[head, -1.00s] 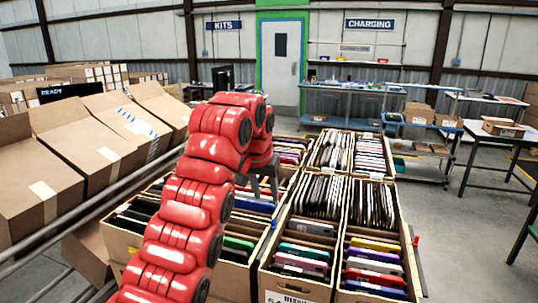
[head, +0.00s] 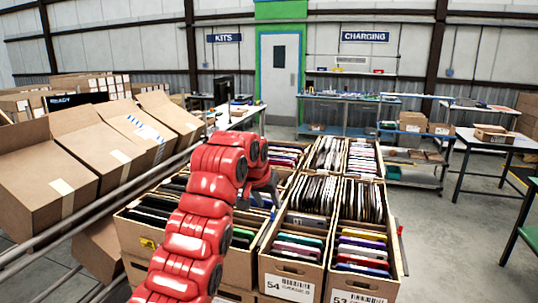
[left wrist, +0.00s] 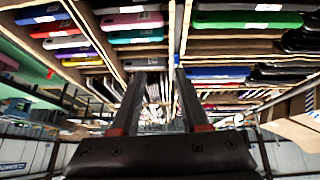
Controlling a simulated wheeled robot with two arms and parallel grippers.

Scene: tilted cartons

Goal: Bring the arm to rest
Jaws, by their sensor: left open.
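My red left arm rises from the bottom of the head view and bends over the open cardboard cartons. My left gripper (head: 266,194) is dark and points down over the cartons, partly hidden by the arm. In the left wrist view its two black fingers (left wrist: 160,98) stand apart with nothing between them. Cartons full of flat, colourful cased devices fill the top of that view. My right arm and gripper do not show.
Tilted brown cartons (head: 78,158) line a rail conveyor (head: 95,196) at the left. The front cartons carry white labels, one marked 54 (head: 290,286). Metal tables (head: 492,142) stand at the right and back. Grey floor (head: 445,245) is clear at the right.

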